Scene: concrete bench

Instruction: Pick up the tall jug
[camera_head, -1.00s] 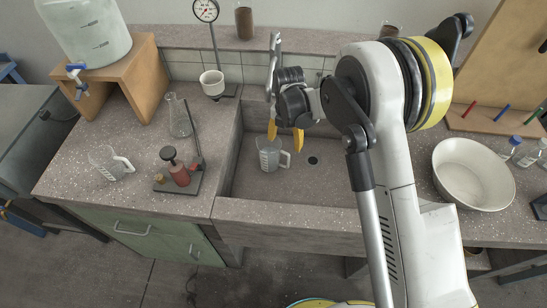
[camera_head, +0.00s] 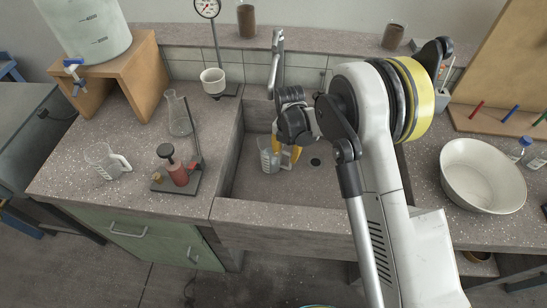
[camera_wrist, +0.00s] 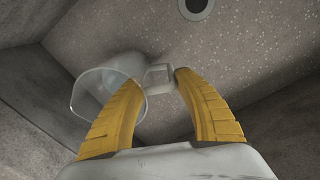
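A clear jug (camera_head: 267,161) with a handle stands in the sink. Its wide rim and body show in the wrist view (camera_wrist: 96,88), left of centre, with the left finger overlapping its edge. Its handle (camera_wrist: 158,76) lies between my fingertips in that view. My gripper (camera_head: 286,153) has yellow fingers. They are apart, low in the sink beside the jug's handle side; I cannot tell whether they touch it. A second clear jug (camera_head: 106,162) with a handle stands on the left counter. I cannot tell which jug is taller.
The sink (camera_head: 325,185) has side walls near my gripper, a drain (camera_wrist: 194,5) and a tap (camera_head: 277,55) behind. A flask (camera_head: 180,117) and a stand with a red object (camera_head: 177,174) are left of it. A white bowl (camera_head: 482,177) is at right.

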